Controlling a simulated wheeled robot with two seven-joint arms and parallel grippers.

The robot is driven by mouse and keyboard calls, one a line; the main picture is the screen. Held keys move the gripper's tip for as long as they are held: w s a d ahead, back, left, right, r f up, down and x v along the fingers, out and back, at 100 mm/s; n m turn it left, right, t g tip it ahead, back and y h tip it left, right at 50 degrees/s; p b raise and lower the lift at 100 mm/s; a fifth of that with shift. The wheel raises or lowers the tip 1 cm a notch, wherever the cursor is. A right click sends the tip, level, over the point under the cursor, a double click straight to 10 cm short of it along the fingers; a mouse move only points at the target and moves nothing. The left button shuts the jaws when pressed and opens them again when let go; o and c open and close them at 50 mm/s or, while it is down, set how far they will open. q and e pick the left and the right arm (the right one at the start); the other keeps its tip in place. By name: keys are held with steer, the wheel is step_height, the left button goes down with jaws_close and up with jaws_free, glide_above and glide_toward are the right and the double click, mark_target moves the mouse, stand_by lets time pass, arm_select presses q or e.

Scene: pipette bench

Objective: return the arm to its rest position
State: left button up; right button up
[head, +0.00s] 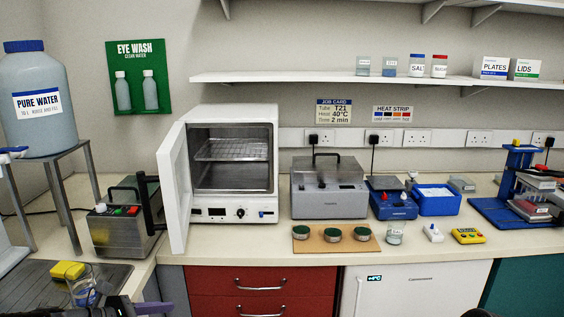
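Part of my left arm, with what looks like its gripper (118,306), shows at the bottom left edge, low in front of the counter. It is cut off by the frame, so I cannot tell whether the fingers are open or shut. It is close to a clear beaker (83,292) with a little blue in it; I cannot tell whether they touch. Only a small dark piece shows at the bottom edge on the right, and my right gripper is not in view.
A white oven (232,206) has its door (174,190) swung open to the left. A grey lidded machine (328,188), a cork board (318,246) with round green-topped pieces, a glass beaker (395,234) and a yellow device (467,236) stand on the counter (260,243).

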arm_select(q)
steer(key=s+d+f+m+g+y, duration=0.1)
steer(key=s+d+f+m+g, duration=0.2)
steer(key=f, duration=0.5)
steer(key=s+d+f+m+g+y, duration=0.1)
steer(key=s+d+f+m, duration=0.15)
steer(key=s+f, duration=0.4)
steer(key=s+d+f+m+g+y, duration=0.1)
steer(key=s+d+f+m+g, duration=0.2)
steer(key=f, duration=0.6)
steer(key=s+d+f+m+y, duration=0.1)
steer(key=s+d+f+m, duration=0.4)
steer(key=s+m, duration=0.2)
steer(key=s+d+f+m+y, duration=0.1)
steer(key=s+d+f+m, duration=0.4)
steer(key=s+m, duration=0.3)
steer(key=shift+s+d+f+g, duration=0.2)
steer(key=shift+s+f+g, duration=0.2)
steer(key=shift+s, duration=0.2)
